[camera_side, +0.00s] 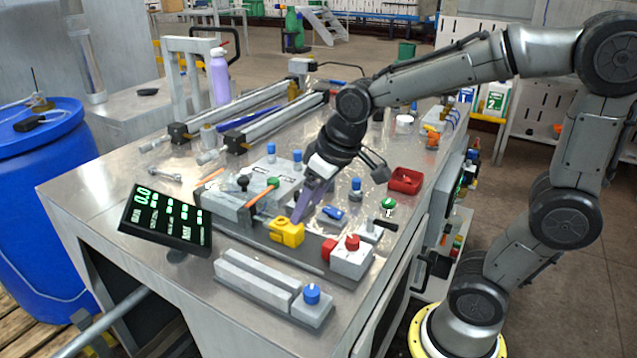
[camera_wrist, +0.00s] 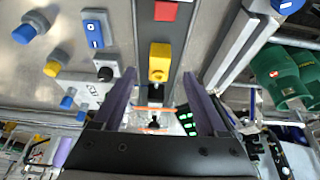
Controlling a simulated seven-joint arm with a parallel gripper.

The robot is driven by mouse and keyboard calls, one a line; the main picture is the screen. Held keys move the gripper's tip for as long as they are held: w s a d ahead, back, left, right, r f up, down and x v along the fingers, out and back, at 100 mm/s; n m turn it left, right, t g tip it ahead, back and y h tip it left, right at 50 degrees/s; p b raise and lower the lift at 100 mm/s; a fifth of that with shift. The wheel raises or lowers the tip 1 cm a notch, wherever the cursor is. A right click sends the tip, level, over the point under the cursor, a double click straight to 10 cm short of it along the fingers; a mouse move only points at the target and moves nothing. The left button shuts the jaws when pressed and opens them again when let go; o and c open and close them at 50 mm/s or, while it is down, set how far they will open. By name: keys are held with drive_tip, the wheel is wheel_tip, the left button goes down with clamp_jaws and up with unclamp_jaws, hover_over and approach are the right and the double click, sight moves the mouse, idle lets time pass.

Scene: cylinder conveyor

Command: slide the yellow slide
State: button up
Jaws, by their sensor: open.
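The yellow slide (camera_side: 287,232) is a small blocky piece on a dark rail (camera_side: 313,251) at the front of the metal workbench. In the wrist view the yellow slide (camera_wrist: 160,62) lies near the upper middle, on the dark strip. My gripper (camera_side: 298,219) points down at the slide from above and behind, its purple fingers close to it. In the wrist view my gripper (camera_wrist: 159,75) is open, with one finger on each side of the slide's line. I cannot tell whether either finger touches the slide.
A red block (camera_side: 328,249) and a grey box with a red button (camera_side: 351,257) stand right of the slide. A black display (camera_side: 165,220) stands to the left. A grey bar with a blue knob (camera_side: 311,293) lies in front.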

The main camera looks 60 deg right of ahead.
drive_tip(key=shift+v, duration=2.8)
drive_tip(key=s+f+t, duration=0.1)
drive_tip(key=s+f, duration=0.2)
drive_tip(key=s, duration=0.9)
drive_tip(key=shift+s+f, duration=0.25)
drive_tip(key=shift+f, duration=0.05)
